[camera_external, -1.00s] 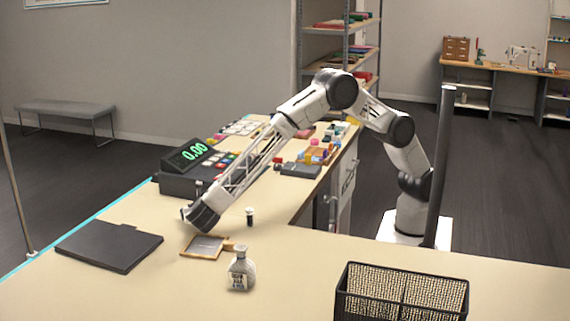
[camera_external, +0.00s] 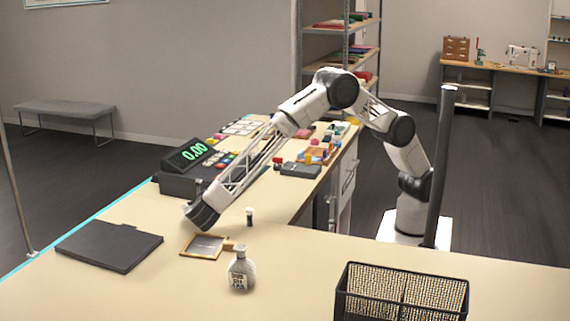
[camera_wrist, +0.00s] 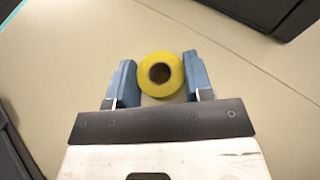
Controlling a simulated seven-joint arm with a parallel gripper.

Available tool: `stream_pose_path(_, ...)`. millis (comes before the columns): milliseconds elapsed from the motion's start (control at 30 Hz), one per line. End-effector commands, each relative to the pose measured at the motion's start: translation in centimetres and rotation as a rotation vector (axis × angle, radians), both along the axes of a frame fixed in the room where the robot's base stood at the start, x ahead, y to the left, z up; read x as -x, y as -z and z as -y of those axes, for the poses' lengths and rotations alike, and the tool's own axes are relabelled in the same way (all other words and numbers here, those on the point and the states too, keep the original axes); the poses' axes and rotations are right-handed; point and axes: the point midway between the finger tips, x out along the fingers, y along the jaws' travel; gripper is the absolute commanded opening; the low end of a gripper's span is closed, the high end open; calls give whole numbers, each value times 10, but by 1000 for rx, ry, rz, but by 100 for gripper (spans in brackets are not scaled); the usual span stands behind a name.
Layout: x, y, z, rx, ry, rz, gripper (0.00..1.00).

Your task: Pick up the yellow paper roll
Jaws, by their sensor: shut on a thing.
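The yellow paper roll (camera_wrist: 149,85) shows in the wrist view as a yellow ring with a dark round hole, seen end-on. It sits between the two blue fingers of my gripper (camera_wrist: 160,80), which is shut on it. In the external view my gripper (camera_external: 200,217) is low over the counter, beside the cash register. The roll is hidden there behind my gripper.
The cash register (camera_external: 190,183) stands right behind my gripper. A black folder (camera_external: 108,248) lies to the left. A small framed tray (camera_external: 206,247), a dark vial (camera_external: 249,217) and a bottle (camera_external: 241,271) are close by. A wire basket (camera_external: 400,292) stands at front right.

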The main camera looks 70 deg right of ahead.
Motion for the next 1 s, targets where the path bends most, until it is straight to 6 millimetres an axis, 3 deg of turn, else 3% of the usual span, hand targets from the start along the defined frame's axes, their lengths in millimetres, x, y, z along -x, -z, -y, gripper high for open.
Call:
stream_pose_path(267, 0, -34, 0, -2, 0, 2, 24)
stream_pose_path(800, 0, -138, 0, -2, 1, 2, 24)
stream_pose_path(1000, 0, -162, 0, -1, 1, 1, 24)
